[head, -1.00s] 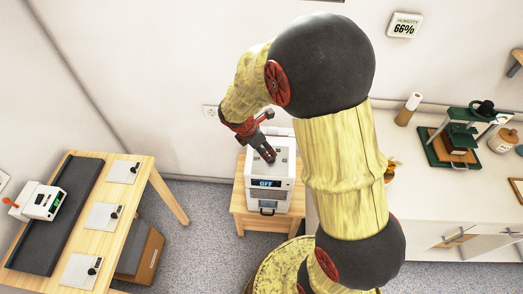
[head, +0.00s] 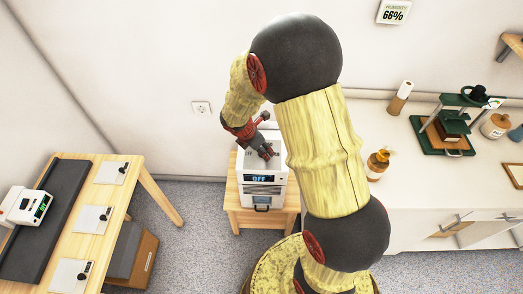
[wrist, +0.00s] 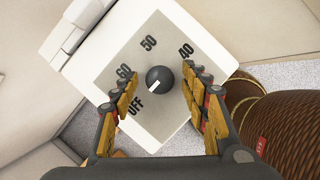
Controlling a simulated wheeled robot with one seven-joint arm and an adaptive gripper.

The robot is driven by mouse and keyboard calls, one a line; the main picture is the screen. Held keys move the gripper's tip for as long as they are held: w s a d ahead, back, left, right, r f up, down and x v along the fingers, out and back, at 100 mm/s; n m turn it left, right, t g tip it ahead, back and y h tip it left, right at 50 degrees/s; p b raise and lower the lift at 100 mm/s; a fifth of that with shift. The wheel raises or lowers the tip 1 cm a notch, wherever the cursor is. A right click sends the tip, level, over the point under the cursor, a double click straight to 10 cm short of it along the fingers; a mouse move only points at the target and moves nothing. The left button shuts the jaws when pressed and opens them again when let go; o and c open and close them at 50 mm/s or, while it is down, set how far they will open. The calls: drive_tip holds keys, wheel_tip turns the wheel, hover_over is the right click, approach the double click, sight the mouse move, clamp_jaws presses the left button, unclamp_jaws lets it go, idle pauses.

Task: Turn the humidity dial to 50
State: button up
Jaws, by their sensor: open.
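The humidity dial (wrist: 163,74) is a dark round knob on a grey panel (wrist: 116,70) marked OFF, 60, 50 and 40. Its white pointer mark points toward OFF. The dial is on top of a white humidifier box (head: 262,201), whose front display (head: 260,178) reads OFF. My gripper (wrist: 158,82) is open, with one finger on each side of the dial in the wrist view. Gaps show between fingers and knob there; their height over the panel is unclear. In the head view my gripper (head: 265,152) is over the box top, hiding the dial.
The box stands on a small wooden table (head: 234,208). A wall display (head: 393,12) reads 66%. A white counter (head: 400,165) with an amber bottle (head: 377,165) is at the right. A wooden workbench (head: 125,190) is at the left, with open floor between.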

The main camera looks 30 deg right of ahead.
drive_tip(key=c, duration=0.4)
drive_tip(key=c, duration=0.7)
drive_tip(key=shift+c, duration=0.3)
